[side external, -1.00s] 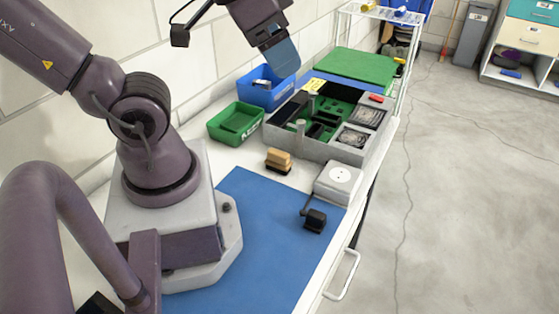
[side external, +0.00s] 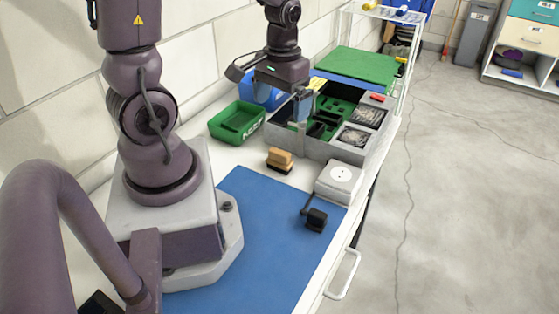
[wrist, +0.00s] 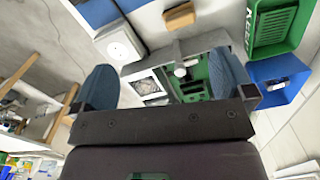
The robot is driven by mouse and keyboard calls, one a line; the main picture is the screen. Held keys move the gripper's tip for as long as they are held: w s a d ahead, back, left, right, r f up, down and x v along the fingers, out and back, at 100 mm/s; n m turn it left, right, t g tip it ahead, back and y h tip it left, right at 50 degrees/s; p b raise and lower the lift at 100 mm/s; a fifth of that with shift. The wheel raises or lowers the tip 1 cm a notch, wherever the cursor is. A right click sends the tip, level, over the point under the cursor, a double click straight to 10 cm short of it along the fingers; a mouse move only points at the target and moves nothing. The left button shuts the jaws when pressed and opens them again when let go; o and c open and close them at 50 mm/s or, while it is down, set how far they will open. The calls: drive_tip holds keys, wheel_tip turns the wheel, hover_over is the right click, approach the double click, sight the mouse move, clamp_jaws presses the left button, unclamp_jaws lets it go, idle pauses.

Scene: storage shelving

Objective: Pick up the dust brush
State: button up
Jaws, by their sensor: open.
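What looks like the dust brush is a tan wooden block with a dark underside (side external: 280,157). It lies on the white bench just behind the blue mat, in front of the grey divided crate. In the wrist view the tan block (wrist: 180,16) shows at the top edge. My gripper (side external: 302,108) is above the crate, behind and a little to the right of the brush, apart from it. In the wrist view my gripper (wrist: 165,82) has its two blue fingers spread wide, with nothing held between them.
The grey crate (side external: 347,154) holds green and dark parts. A green bin (side external: 238,122) and a blue bin (side external: 256,92) stand to its left. A white box (side external: 339,180) and a small black device (side external: 316,220) are at the right. The blue mat (side external: 255,235) is mostly clear.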

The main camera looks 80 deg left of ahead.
drive_tip(key=n, duration=0.2)
hover_over(279, 152)
drive_tip(key=d, duration=0.1)
wheel_tip(279, 152, down, 5)
drive_tip(key=f, duration=0.4)
drive_tip(key=w+a+f, duration=0.1)
drive_tip(key=f, duration=0.5)
drive_tip(key=s+f, duration=0.1)
drive_tip(key=f, duration=0.1)
drive_tip(key=shift+f, duration=0.1)
drive_tip(key=shift+w+f, duration=0.1)
drive_tip(key=shift+f, duration=0.4)
drive_tip(key=c, duration=1)
